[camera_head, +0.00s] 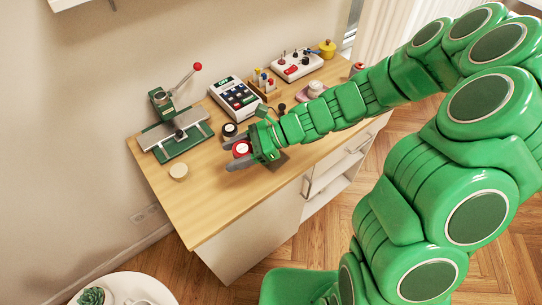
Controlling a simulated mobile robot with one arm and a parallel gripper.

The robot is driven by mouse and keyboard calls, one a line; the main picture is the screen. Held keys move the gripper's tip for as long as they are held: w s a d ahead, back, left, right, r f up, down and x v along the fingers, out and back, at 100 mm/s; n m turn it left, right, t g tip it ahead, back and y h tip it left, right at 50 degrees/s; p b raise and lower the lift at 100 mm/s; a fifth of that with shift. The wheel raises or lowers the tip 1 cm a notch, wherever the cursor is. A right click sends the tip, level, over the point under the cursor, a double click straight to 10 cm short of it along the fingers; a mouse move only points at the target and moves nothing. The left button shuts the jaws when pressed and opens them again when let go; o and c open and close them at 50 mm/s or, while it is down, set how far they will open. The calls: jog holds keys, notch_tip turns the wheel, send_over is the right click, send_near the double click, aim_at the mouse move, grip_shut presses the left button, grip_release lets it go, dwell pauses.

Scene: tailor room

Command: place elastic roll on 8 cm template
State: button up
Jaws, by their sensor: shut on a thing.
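My gripper (233,153) is over the wooden table, its two grey fingers pointing left. It is shut on a small round roll (241,148) with a red top and pale centre, which looks like the elastic roll. Whether the roll touches the table is unclear. A dark flat piece (279,161) lies partly hidden under my gripper; I cannot tell if it is the 8 cm template. A black roll with a pale centre (230,130) stands just behind the fingers. A small pale wooden disc (179,171) lies to the left.
A green press with a red-knobbed lever (178,132) stands at the table's back left. The front left tabletop (205,213) is clear.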

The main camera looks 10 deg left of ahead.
jog(key=s+d+r, duration=0.2)
jog(key=d, duration=1)
jog(key=w+a+f, duration=0.1)
jog(key=w+f, duration=0.2)
jog(key=w+a+f, duration=0.2)
jog(key=w, duration=0.2)
jog(key=w+a+f, duration=0.2)
jog(key=w+f, duration=0.1)
jog(key=w, duration=0.1)
jog(key=shift+a+f, duration=0.15)
jog(key=shift+f, duration=0.15)
jog(key=shift+w+a+f, duration=0.2)
jog(key=shift+w+f, duration=0.15)
jog(key=shift+f, duration=0.2)
jog(key=shift+w+a+f, duration=0.15)
jog(key=shift+w+f, duration=0.15)
jog(key=shift+f, duration=1.55)
jog(key=shift+f, duration=0.1)
jog(key=o, duration=1)
jog(key=shift+o, duration=0.2)
